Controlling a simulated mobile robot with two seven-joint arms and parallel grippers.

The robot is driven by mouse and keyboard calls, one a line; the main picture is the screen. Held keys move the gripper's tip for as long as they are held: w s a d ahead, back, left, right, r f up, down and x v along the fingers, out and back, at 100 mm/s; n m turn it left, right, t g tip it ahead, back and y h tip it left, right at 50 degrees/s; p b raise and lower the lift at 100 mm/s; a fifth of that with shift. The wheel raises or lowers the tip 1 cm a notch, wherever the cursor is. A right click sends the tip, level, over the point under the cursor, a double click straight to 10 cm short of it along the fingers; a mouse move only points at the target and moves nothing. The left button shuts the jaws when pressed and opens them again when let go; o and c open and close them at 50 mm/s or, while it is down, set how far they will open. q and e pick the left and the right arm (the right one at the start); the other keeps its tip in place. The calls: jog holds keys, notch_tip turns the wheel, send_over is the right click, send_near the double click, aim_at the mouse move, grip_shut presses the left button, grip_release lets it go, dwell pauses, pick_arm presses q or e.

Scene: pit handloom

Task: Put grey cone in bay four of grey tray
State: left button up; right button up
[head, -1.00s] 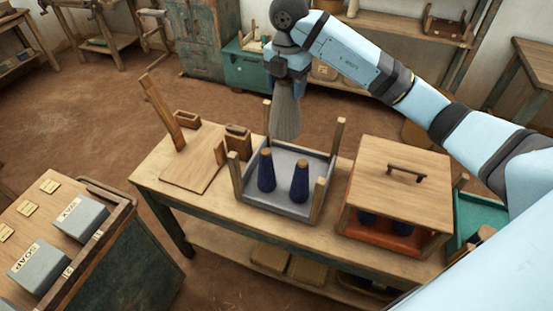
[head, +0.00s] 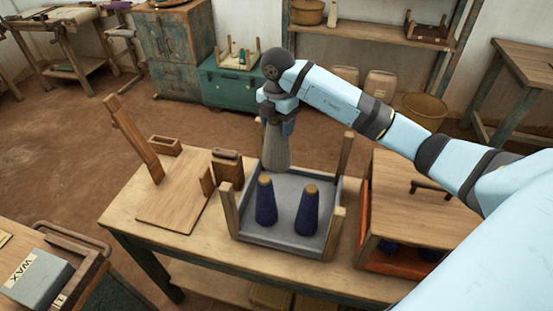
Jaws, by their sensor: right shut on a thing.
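My right gripper (head: 277,116) points down and is shut on the top of the grey cone (head: 276,147). The cone hangs upright over the back left part of the grey tray (head: 291,241). I cannot tell whether its base touches the tray floor. The tray has wooden corner posts and stands on the wooden table. Two dark blue cones (head: 265,202) (head: 307,211) stand upright in the front part of the tray. The back right of the tray floor looks empty. My left gripper is not in view.
A wooden board with an upright post (head: 133,138) and small wooden boxes lies to the left. A grey block labelled WAX (head: 36,281) sits at the lower left.

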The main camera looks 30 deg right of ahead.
aim_at(277, 146)
notch_tip(277, 146, down, 7)
jog(key=shift+w+f, duration=0.1)
jog(key=shift+f, duration=0.5)
jog(key=shift+f+p, duration=0.4)
jog(key=shift+f, duration=1.55)
jog(key=o, duration=1.3)
notch_tip(277, 146, up, 12)
jog(key=shift+r+b, duration=0.15)
jog(key=shift+b, duration=0.55)
